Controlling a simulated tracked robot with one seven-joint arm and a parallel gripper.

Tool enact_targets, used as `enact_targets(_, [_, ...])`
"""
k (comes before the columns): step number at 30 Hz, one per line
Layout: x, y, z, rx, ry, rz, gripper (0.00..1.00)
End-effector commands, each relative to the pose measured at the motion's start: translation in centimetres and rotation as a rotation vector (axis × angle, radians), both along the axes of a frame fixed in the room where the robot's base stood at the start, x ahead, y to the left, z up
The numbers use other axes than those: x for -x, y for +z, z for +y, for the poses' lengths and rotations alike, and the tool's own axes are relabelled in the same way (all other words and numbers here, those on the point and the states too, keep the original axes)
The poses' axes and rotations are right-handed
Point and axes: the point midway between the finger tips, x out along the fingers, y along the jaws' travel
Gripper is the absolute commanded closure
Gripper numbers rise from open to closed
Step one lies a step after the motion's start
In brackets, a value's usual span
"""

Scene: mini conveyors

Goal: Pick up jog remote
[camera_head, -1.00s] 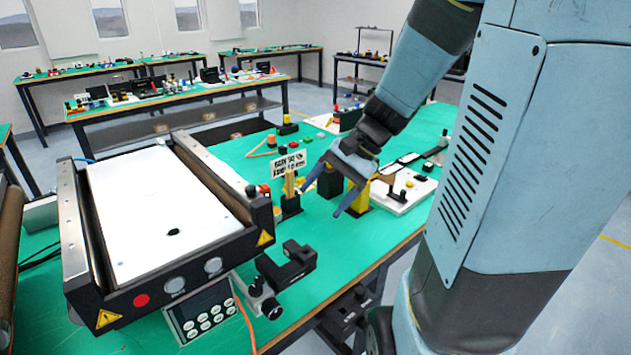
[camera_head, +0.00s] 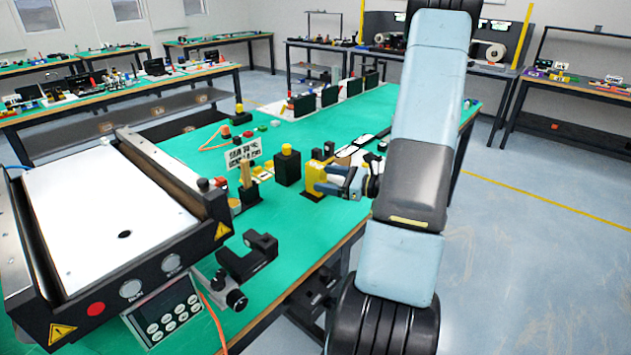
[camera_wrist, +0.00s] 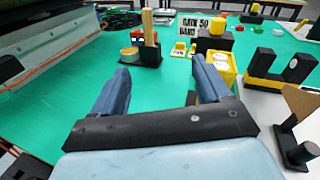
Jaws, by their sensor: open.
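A small yellow box with a dark base (camera_head: 313,177) stands on the green table in the head view; it looks like the jog remote, though I cannot be sure. In the wrist view the yellow box (camera_wrist: 224,66) shows round marks on its face and is partly hidden behind my right finger. My gripper (camera_head: 327,181) is beside it, low over the table's right edge. In the wrist view my gripper (camera_wrist: 160,68) is open, with only green table between its blue fingers. The yellow box lies outside them, to the right; contact cannot be told.
A black box with a yellow top (camera_head: 288,166) stands just behind. A wooden post in a black holder (camera_head: 247,186) and a label sign (camera_head: 243,153) are to the left. The conveyor (camera_head: 110,215) fills the left. A black bracket (camera_head: 248,258) lies nearer.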

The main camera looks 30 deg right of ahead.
Motion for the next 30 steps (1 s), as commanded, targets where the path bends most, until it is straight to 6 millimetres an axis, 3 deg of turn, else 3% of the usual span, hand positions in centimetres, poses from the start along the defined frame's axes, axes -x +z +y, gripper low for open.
enact_targets(3, [0.2,-2.6,-3.4,-0.082,-0.137,0.014,0.23])
enact_targets(6, [0.4,-4.2,-5.4,-0.127,-0.222,0.019,0.23])
enact_targets(11, [0.7,-5.4,-7.1,-0.162,-0.295,0.022,0.23])
enact_targets(14, [0.2,-5.7,-7.2,-0.169,-0.306,0.022,0.23])
enact_targets(24, [-5.0,-5.6,-5.2,-0.167,-0.304,0.023,0.23])
enact_targets(30, [-7.0,-5.6,-4.5,-0.167,-0.304,0.023,0.23])
